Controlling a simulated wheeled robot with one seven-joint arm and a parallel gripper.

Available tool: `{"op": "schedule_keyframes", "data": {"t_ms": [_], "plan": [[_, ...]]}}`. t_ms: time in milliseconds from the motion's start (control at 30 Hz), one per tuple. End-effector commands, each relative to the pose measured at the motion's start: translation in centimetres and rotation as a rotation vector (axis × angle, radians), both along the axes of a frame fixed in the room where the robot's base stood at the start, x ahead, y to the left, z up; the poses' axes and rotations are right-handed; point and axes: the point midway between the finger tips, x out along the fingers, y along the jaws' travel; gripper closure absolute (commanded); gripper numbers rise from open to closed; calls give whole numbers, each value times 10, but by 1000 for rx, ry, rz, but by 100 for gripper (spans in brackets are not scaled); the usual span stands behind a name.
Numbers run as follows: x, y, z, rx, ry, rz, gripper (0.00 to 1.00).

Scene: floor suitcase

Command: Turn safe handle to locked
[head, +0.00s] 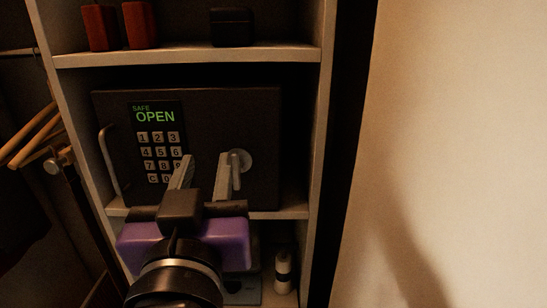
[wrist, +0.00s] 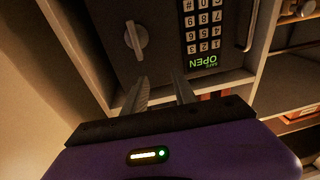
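The dark safe (head: 258,115) sits on a shelf, its display (head: 155,117) reading "SAFE OPEN" in green above a keypad (head: 159,156). The safe handle (head: 236,167), a pale lever on a round disc, is right of the keypad, its lever near upright. It also shows in the upside-down wrist view (wrist: 137,40). My gripper (head: 202,172) is open, its two grey fingers apart with nothing between them. In the head view the right finger is just left of the lever. In the wrist view the fingertips (wrist: 158,85) are apart from the handle.
A curved pull bar (head: 108,160) is on the safe's left side. The shelf above holds two red-brown boxes (head: 101,28) and a dark box (head: 231,27). Wooden hangers (head: 32,135) are at the left. A white bottle (head: 283,272) stands below. A pale wall (head: 460,150) fills the right.

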Motion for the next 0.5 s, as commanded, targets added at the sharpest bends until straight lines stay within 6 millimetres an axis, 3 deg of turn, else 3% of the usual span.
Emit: {"op": "schedule_keyframes", "data": {"t_ms": [100,200,500], "plan": [[3,-13,-21,7,77,-55,67],[4,-18,-29,18,110,-76,67],[39,-20,-30,26,118,-78,67]]}}
